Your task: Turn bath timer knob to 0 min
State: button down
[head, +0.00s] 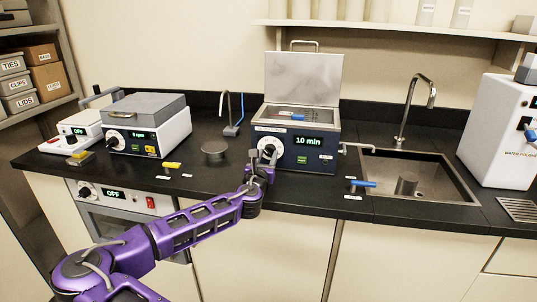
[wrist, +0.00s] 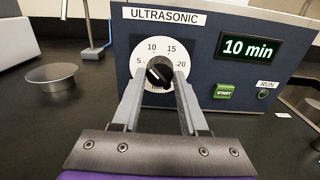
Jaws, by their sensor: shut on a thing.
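The ultrasonic bath (head: 292,140) is a dark blue box with its lid raised, in the middle of the counter in the head view. Its timer knob (wrist: 159,71) is black with a light pointer mark, on a white dial (wrist: 166,50) with numbers including 5, 10, 15 and 20. The display (wrist: 248,48) reads 10 min in green. My gripper (wrist: 160,82) is shut on the knob, one grey finger on each side. The fingers hide the lower parts of the dial. In the head view my gripper (head: 259,160) is at the bath's front left.
A green START button (wrist: 224,91) and a RUN light (wrist: 262,94) sit right of the dial. A round grey dish (head: 214,150) stands left of the bath. A sink (head: 420,180) with a tap is to the right. Another instrument (head: 145,125) stands further left.

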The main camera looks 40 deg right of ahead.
jog(key=n, duration=0.6)
jog(key=shift+n, duration=0.3)
jog(key=n+p, duration=0.2)
jog(key=n, duration=0.2)
jog(key=shift+r+n, duration=0.15)
jog(key=shift+n, duration=1.05)
jog(key=shift+f+n+b, duration=0.45)
jog(key=shift+n+b, duration=0.35)
jog(key=shift+b, duration=0.2)
jog(key=shift+r+n, duration=0.15)
jog(key=shift+n, duration=0.45)
jog(key=shift+r, duration=0.2)
jog(key=shift+c, duration=2.2)
grip_release()
